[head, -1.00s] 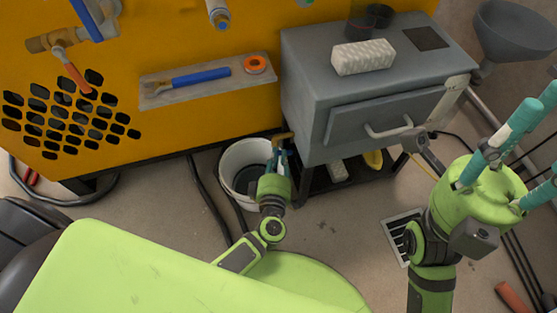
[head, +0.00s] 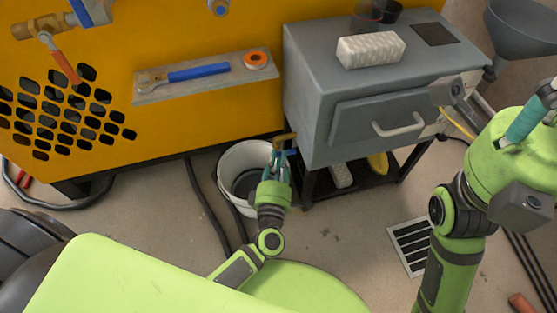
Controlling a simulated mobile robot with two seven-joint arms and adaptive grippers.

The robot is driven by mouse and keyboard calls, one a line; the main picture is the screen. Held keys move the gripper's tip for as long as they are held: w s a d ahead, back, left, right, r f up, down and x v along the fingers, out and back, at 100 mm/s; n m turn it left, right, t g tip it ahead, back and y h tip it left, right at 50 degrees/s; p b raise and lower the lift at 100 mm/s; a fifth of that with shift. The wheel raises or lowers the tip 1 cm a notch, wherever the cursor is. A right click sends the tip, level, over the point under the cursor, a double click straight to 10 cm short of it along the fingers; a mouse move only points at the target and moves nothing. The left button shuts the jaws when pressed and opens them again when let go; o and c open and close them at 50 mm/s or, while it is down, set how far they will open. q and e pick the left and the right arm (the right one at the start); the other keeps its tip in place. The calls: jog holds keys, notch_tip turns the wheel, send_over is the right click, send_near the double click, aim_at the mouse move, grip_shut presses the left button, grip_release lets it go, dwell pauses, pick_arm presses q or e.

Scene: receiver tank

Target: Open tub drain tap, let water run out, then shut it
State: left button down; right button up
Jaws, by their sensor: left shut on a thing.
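The brass drain tap (head: 284,137) sticks out low on the left side of the grey tub cabinet (head: 303,110). A small blue piece, which looks like its handle (head: 291,151), shows between my fingers. My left gripper (head: 281,157) points up at the tap and is shut on the handle; the fingers hide part of it. A white bucket (head: 228,180) stands on the floor below and beside the tap, with a dark inside. I cannot make out a water stream. My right gripper (head: 526,120) is at the right edge, partly cut off, away from the tap.
A white block (head: 371,49) and dark cups lie on the cabinet top. The cabinet has a drawer with a handle (head: 398,126). A shelf with a wrench (head: 185,76) and an orange ring is on the yellow panel. Dark hoses (head: 207,205) and a floor grate (head: 412,246) lie on the floor.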

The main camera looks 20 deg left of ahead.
pick_arm(q)
jog(key=c, duration=1.2)
grip_release()
